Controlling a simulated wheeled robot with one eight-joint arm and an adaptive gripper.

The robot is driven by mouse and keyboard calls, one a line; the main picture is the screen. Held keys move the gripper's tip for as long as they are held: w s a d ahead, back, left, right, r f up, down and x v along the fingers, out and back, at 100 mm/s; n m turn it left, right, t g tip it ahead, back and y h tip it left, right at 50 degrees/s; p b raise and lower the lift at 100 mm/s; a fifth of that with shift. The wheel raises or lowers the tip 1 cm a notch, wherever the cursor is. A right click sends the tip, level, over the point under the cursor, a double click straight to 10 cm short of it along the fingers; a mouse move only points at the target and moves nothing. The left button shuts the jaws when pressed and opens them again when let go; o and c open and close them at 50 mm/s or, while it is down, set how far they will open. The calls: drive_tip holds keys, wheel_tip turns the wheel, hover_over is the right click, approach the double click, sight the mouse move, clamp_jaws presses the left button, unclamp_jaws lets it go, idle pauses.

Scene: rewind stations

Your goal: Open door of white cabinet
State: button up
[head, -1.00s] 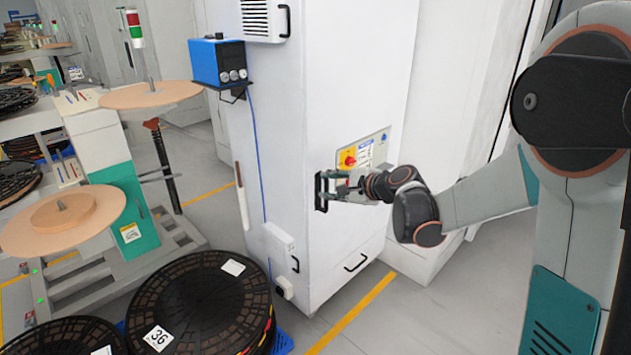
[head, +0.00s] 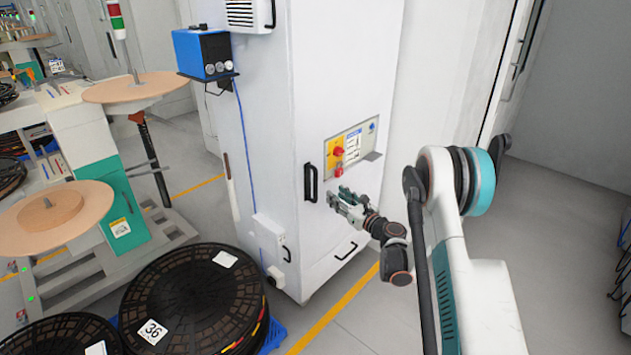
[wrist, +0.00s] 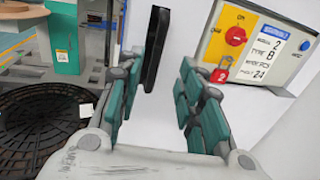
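The white cabinet (head: 345,75) stands in the middle of the head view, its front turned to the right. No gap shows along its front door. A black vertical handle (head: 311,182) sits near the front's left edge. It also shows in the wrist view (wrist: 154,48), beyond my fingers and nearer the left one. My gripper (head: 338,194) is to the right of the handle and apart from it. In the wrist view my gripper (wrist: 160,85) is open, with nothing between the green finger pads.
A panel (head: 352,147) with a red knob is above my gripper. Stacked black reels (head: 190,295) stand at the cabinet's left. Grey floor (head: 560,240) is clear at the right.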

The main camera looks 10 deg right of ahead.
sight(315, 180)
drive_tip(key=b+x, duration=0.3)
drive_tip(key=x, duration=1)
drive_tip(key=shift+w+a+b, duration=0.1)
drive_tip(key=shift+w+b, duration=0.05)
drive_tip(key=shift+b, duration=0.15)
clamp_jaws()
